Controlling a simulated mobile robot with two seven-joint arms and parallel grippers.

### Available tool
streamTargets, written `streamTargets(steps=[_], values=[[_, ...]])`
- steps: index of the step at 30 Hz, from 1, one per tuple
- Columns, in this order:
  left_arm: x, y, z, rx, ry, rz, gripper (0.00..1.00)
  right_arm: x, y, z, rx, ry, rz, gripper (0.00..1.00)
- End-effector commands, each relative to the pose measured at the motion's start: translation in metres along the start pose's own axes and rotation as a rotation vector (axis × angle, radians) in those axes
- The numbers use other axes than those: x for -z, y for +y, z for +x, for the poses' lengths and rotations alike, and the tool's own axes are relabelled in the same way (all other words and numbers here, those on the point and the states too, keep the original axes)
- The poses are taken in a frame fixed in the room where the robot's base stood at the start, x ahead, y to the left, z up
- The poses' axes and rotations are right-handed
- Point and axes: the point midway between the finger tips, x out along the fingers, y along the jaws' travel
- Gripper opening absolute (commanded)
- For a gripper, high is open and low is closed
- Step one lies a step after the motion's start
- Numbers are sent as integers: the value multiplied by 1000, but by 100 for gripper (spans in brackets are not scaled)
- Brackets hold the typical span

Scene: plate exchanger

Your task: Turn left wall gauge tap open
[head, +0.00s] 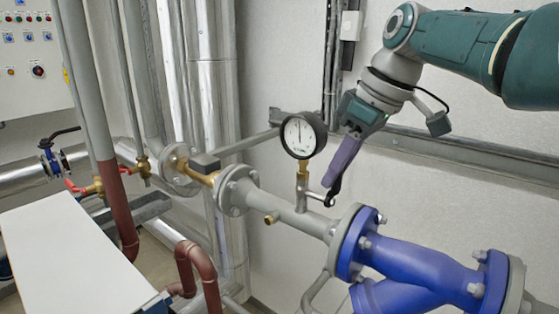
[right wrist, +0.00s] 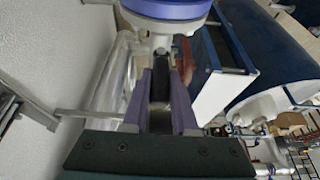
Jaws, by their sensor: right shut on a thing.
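The round wall gauge (head: 303,135) has a black rim and a white dial, and stands upright on a brass stem above the grey pipe. Its tap (head: 302,192) sits on the grey riser below it, with a black handle (head: 332,193) on the right side. My right gripper (head: 337,180) reaches down from the upper right with purple fingers at this handle. In the right wrist view the fingers (right wrist: 160,78) are closed around the dark handle (right wrist: 160,88). The gripper hides part of the handle, so its exact angle is hard to tell. My left gripper is not in view.
A blue flanged strainer (head: 420,275) lies right of the gauge on the same pipe. A grey flange (head: 238,190) and a brass valve (head: 200,172) lie left. A control panel (head: 30,55) hangs upper left. A white flat surface (head: 70,250) fills the lower left.

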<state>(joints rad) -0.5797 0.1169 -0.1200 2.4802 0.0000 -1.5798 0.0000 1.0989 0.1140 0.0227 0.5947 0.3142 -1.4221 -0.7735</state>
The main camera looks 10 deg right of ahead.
Motion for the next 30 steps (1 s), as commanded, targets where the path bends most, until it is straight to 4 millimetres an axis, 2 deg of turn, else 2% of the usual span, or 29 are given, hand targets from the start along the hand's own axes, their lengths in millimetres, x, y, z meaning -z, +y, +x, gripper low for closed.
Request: streamTargets(steps=[11,12,19,30], values=[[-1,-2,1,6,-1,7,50,-3,1,3,-2,-2,5,0],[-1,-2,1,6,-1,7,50,-3,1,3,-2,-2,5,28],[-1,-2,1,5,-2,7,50,-2,1,2,0,-1,4,54],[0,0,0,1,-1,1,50,-1,1,-2,0,1,3,56]])
